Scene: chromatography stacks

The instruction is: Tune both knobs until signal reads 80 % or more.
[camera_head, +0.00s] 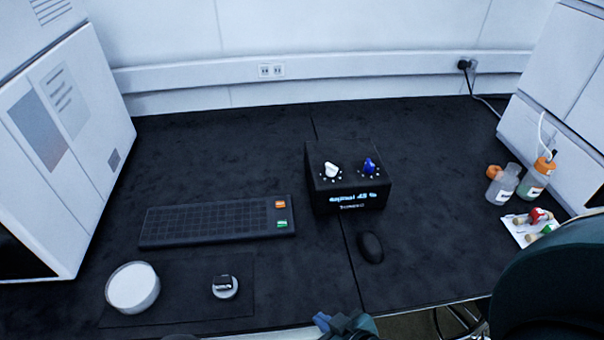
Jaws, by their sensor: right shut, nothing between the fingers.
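A black control box (318,195) stands near the middle of the dark bench. On its top are a white knob (331,169) at the left and a blue knob (369,166) at the right, each ringed by small pale marks. A lit blue-white display (353,198) on its front face carries the signal text, but I cannot read the number surely. My right gripper (323,319) shows only in part at the bottom edge, shut and empty, well in front of the box and apart from both knobs. My left gripper is not in view.
A black keyboard (215,221) lies left of the box, and a mouse (371,247) in front of it. A white round dish (133,287) stands front left. Bottles (503,184) and a white card (530,226) with small items lie right. Space behind the box is clear.

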